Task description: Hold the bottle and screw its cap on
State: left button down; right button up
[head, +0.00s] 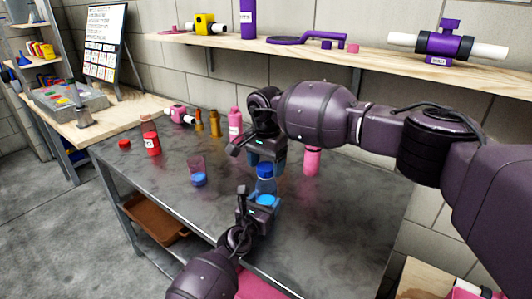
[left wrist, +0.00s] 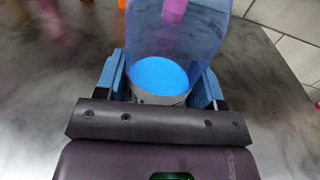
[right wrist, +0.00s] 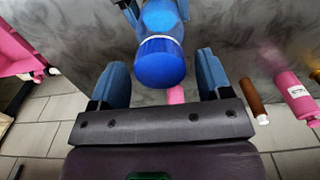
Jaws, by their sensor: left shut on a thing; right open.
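The clear bottle with blue liquid (head: 266,201) stands upright in my left gripper (head: 257,198), which is shut on its lower part. In the left wrist view the bottle's see-through wall (left wrist: 178,38) rises between the two fingers. A dark blue cap (head: 265,170) sits at the bottle's top; it also shows in the right wrist view (right wrist: 160,63), with a pale ring at its edge. I cannot tell how tightly it is on. My right gripper (right wrist: 160,70) is open above the bottle, with the cap between its spread fingers and gaps at both sides.
A red bottle (head: 150,140), a red cap (head: 124,144), brown bottles (head: 214,124) and pink bottles (head: 235,124) stand farther back. A wooden shelf (head: 360,57) runs behind.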

jog(key=shift+f, duration=0.35)
